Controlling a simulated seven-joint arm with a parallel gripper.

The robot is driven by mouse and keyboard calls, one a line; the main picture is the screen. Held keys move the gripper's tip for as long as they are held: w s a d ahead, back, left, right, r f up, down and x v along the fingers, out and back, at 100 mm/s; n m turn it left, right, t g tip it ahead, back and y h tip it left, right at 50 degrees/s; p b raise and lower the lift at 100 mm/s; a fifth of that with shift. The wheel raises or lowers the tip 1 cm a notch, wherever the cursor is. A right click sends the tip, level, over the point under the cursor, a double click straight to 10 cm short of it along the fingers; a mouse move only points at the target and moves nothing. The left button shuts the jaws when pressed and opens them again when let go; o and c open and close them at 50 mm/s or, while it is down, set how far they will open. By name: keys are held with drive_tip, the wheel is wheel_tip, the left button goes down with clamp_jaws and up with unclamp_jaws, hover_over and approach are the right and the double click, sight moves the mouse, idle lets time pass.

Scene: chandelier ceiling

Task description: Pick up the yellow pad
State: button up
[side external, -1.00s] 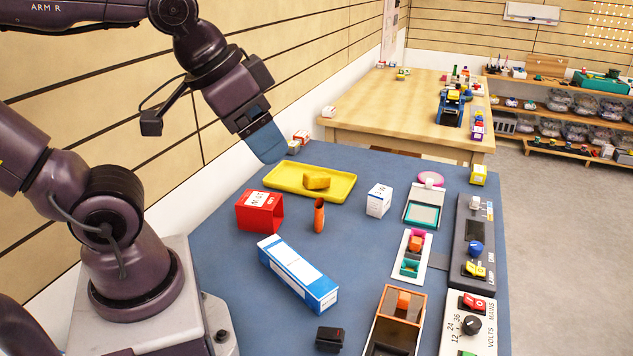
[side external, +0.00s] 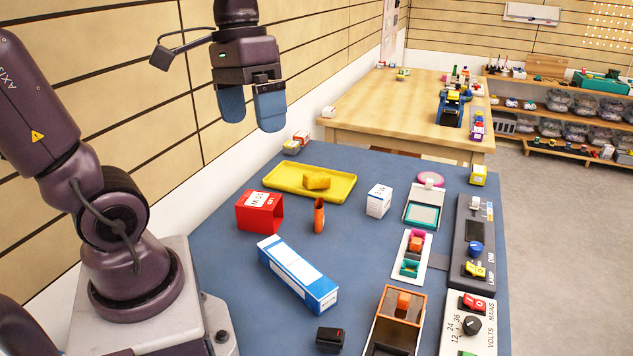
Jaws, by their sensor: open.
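My gripper (side external: 251,119) is above and to the left of the tray in the picture. Its two blue fingers point down, apart, with nothing between them. The gripper does not touch the pad or the tray. The pad's underside is hidden.
On the blue table (side external: 222,283) stand a red box (side external: 252,217), an orange tube (side external: 319,216), a white box (side external: 378,201) and a long blue-and-white box (side external: 297,272). Control panels (side external: 474,240) line the right edge. Bare surface lies around the long box.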

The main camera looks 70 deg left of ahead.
drive_tip(key=w+a+f+m+g+y, duration=0.3)
drive_tip(key=w+a+f+m+y, duration=0.15)
drive_tip(key=w+a, duration=0.3)
drive_tip(key=m+g+y, duration=0.1)
drive_tip(key=m+y, duration=0.7)
drive_tip(key=m, duration=0.2)
approach(318, 175)
drive_tip(key=s+d+r, duration=0.5)
drive_tip(key=s+r, duration=0.2)
drive_tip(key=r, duration=0.2)
drive_tip(key=w+a+f+m+t+y, duration=0.1)
drive_tip(key=w+f+m+t+y, duration=0.3)
drive_tip(key=f+m, duration=0.5)
drive_tip(key=shift+n+g+h, duration=0.35)
drive_tip(key=shift+n+g, duration=0.1)
drive_tip(key=shift+g, duration=0.15)
drive_tip(key=x, duration=0.9)
drive_tip(key=w+f+x, duration=0.1)
drive_tip(key=x, duration=0.3)
drive_tip(key=shift+w, duration=0.1)
drive_tip(key=c, duration=0.9)
drive_tip(key=shift+c, duration=0.2)
